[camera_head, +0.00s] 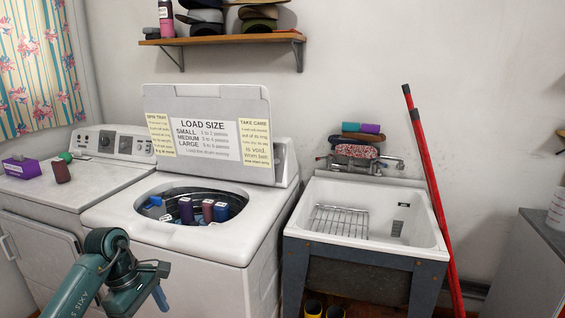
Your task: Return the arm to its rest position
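My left arm (85,281) comes in from the lower left, teal and bent, in front of the washer. My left gripper (158,285) is low in front of the washer's front panel, apart from the things in the drum. Its fingers are small and partly hidden by the arm, so I cannot tell whether they are open or shut. My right arm and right gripper are not in view.
The top-load washer (258,215) has its lid up, with several bottles (207,211) in the drum opening. A white utility tub (420,235) with a wire rack (339,222) stands right of it. Red poles (437,205) lean beside the tub. A dryer (95,190) is at left.

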